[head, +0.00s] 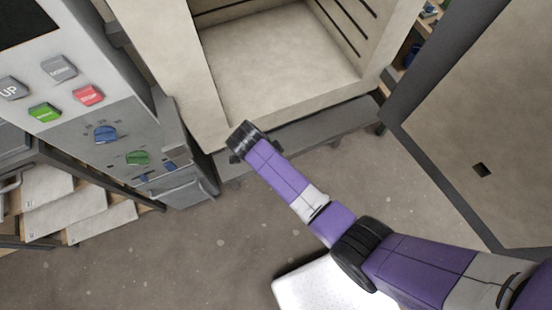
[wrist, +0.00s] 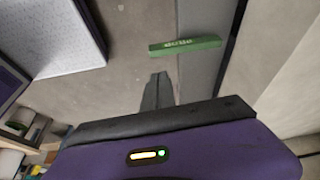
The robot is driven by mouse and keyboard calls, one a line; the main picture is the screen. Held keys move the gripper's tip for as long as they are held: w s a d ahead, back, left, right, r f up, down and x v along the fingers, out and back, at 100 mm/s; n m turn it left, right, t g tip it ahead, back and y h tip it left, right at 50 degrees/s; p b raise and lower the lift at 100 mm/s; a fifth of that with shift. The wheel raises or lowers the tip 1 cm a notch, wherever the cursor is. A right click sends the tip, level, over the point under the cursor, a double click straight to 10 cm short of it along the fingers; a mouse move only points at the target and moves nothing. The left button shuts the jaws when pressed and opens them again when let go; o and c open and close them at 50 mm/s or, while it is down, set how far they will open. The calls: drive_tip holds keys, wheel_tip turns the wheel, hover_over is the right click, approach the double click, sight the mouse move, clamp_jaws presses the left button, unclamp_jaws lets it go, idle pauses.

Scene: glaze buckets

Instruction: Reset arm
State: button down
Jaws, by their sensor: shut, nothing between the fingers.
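My purple arm reaches from the lower right toward the middle in the head view. Its black wrist end is in front of the open kiln's lower front edge. My gripper (wrist: 160,76) shows in the wrist view as dark grey fingers, closed together with nothing between them. In the head view the fingers are mostly hidden behind the wrist. In the wrist view a green bar (wrist: 186,46) with small white lettering, which I cannot read, appears just beyond the fingertips. I cannot tell whether they touch it.
The open kiln chamber (head: 275,65) is empty where visible. Its door (head: 480,130) stands open at the right. A control panel (head: 95,120) with buttons and knobs is at the left. Below it are shelves with pale slabs (head: 70,205). The concrete floor (head: 190,250) is clear at lower left.

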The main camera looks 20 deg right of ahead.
idle(0.5)
drive_tip(key=w+a+r+n+t+y, duration=0.5)
drive_tip(key=w+r+n+t, duration=0.3)
drive_tip(key=n, duration=0.4)
drive_tip(key=s+d+r+n+t+b, duration=0.2)
drive_tip(key=s+d+r+n+t, duration=0.15)
drive_tip(key=s+r, duration=0.7)
drive_tip(key=s+d+r+n+t+b, duration=0.1)
drive_tip(key=s+d+r+n+t, duration=0.3)
drive_tip(key=s+r, duration=0.7)
drive_tip(key=s+d+f+m+h+b, duration=0.1)
drive_tip(key=s+d+f+m, duration=0.1)
drive_tip(key=s, duration=1.1)
drive_tip(key=shift+s+d+f+g+b, duration=0.25)
drive_tip(key=shift+d+g+b, duration=0.1)
drive_tip(key=shift+d+g, duration=0.1)
